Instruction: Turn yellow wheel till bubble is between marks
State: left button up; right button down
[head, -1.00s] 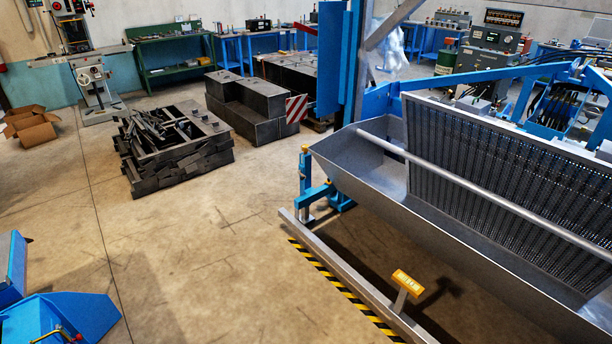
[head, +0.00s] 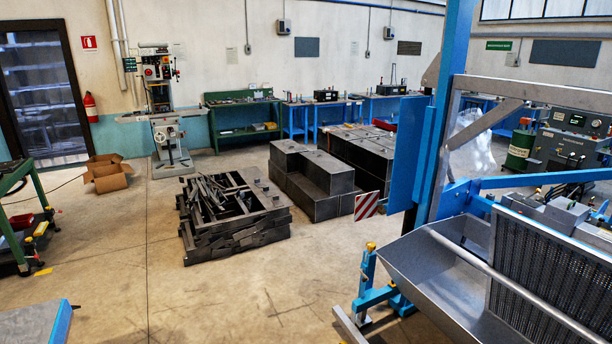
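A small yellow part (head: 371,246) tops a blue upright leg at the near left corner of the large sieve machine. It is too small to tell whether it is the yellow wheel. No bubble or level marks can be made out. The machine's grey metal trough (head: 440,285) and dark perforated screen (head: 550,275) fill the lower right of the head view. Neither of my grippers shows in this view.
A stack of dark metal bars (head: 235,220) lies mid-floor, with dark steel blocks (head: 320,185) behind it. A red-white striped plate (head: 367,205) is beside the machine. An open cardboard box (head: 107,175) is at left. The floor in front is clear.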

aim_at(371, 246)
jog(key=i+z, duration=0.1)
jog(key=i, duration=0.5)
jog(key=i+j+z, duration=0.1)
jog(key=i, duration=0.5)
jog(key=i+j+z, duration=0.1)
jog(key=i, duration=0.45)
jog(key=j, duration=0.1)
